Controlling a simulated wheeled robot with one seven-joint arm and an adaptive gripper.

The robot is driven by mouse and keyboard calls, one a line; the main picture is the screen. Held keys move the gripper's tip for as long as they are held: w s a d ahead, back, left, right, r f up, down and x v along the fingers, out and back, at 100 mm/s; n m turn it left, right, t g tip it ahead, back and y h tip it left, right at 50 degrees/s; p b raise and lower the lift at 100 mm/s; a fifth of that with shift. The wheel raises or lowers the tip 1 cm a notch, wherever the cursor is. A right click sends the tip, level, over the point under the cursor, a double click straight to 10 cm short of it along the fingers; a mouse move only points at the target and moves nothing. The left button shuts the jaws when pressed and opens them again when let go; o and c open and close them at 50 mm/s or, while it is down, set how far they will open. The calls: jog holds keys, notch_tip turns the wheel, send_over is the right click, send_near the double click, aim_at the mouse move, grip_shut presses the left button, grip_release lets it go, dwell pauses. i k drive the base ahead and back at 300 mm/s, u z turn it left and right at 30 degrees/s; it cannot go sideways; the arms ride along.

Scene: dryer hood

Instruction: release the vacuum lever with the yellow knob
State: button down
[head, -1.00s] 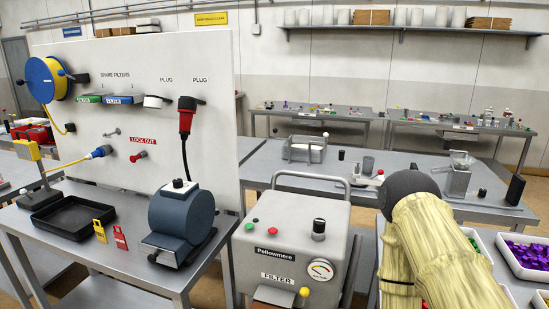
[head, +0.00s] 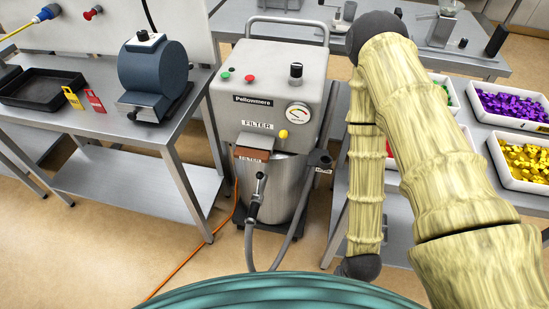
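The vacuum unit (head: 232,118) is a grey box labelled Pellowmere on a metal drum (head: 286,185). The yellow knob (head: 283,134) is on its lower front, right of the FILTER label and below the round gauge (head: 298,113). The lever's arm behind the knob is hard to make out at this size. My pale yellow arm rises at the right, bends at a dark elbow and hangs down right of the unit, apart from the knob. Its lower end is a dark joint; my gripper is not visible.
An orange cable (head: 213,238) crosses the floor. Left is a bench (head: 185,105) with a blue-grey machine (head: 152,75) and black tray (head: 40,84). Right are bins of purple (head: 515,107) and yellow (head: 527,165) parts.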

aim_at(283, 134)
jog(key=z, duration=1.35)
jog(key=k, duration=1.05)
jog(key=u, duration=1.3)
jog(key=i, duration=0.5)
